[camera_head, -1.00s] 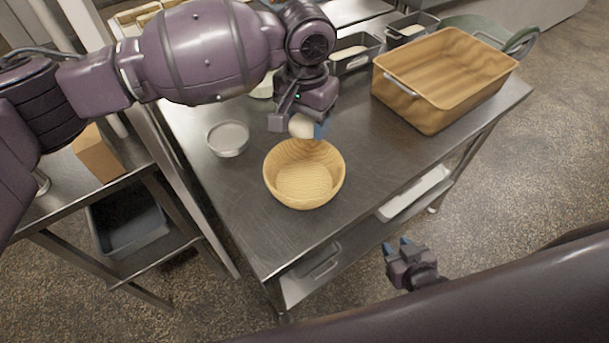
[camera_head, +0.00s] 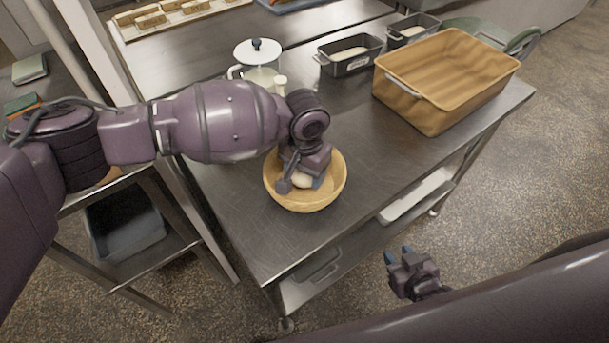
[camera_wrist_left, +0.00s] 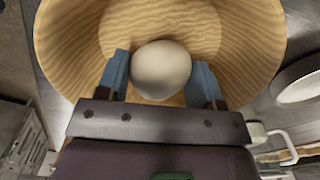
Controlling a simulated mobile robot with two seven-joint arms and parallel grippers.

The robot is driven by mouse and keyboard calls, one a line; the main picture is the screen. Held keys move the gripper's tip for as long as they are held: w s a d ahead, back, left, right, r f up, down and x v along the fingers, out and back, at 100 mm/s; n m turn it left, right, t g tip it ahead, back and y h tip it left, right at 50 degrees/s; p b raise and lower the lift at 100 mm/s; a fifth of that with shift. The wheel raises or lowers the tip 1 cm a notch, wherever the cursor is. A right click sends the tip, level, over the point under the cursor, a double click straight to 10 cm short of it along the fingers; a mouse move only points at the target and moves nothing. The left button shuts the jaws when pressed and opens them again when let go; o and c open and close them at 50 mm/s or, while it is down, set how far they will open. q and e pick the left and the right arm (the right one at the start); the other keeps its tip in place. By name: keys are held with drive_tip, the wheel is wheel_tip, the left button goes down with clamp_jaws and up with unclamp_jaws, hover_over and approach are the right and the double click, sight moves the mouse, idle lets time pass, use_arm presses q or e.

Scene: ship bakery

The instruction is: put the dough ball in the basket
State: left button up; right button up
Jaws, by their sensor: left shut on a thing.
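The pale dough ball (camera_wrist_left: 161,69) is between the blue fingertips of my left gripper (camera_wrist_left: 162,82) in the left wrist view. In the head view the dough ball (camera_head: 302,181) shows just under my left gripper (camera_head: 301,184), partly hidden by it. My left gripper is shut on the ball and is down within the outline of the round wooden basket (camera_head: 328,194). The basket also fills the background of the left wrist view (camera_wrist_left: 75,45). I cannot tell whether the ball touches the basket floor. My right gripper (camera_head: 398,255) is open and empty, off the table's front edge.
The basket stands on a steel table (camera_head: 366,160). A large wooden-looking bin (camera_head: 430,115) with handles is at the right. The table right of the basket is clear.

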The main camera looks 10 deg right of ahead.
use_arm(q)
drive_tip(key=shift+f, duration=0.95)
drive_tip(key=o, duration=1)
drive_tip(key=shift+f, duration=0.1)
use_arm(e)
drive_tip(key=shift+w+a+r, duration=0.15)
drive_tip(key=shift+w, duration=0.35)
drive_tip(key=shift+s, duration=0.1)
use_arm(q)
drive_tip(key=shift+r, duration=0.25)
wheel_tip(320, 180, up, 11)
drive_tip(key=shift+f+p, duration=0.1)
drive_tip(key=shift+p, duration=0.5)
drive_tip(key=shift+r, duration=0.55)
use_arm(e)
drive_tip(key=shift+w+r, duration=0.2)
drive_tip(key=shift+r, duration=0.3)
drive_tip(key=shift+w+r, duration=0.15)
drive_tip(key=shift+r, duration=0.3)
drive_tip(key=shift+s+f, duration=0.1)
drive_tip(key=shift+s, duration=0.1)
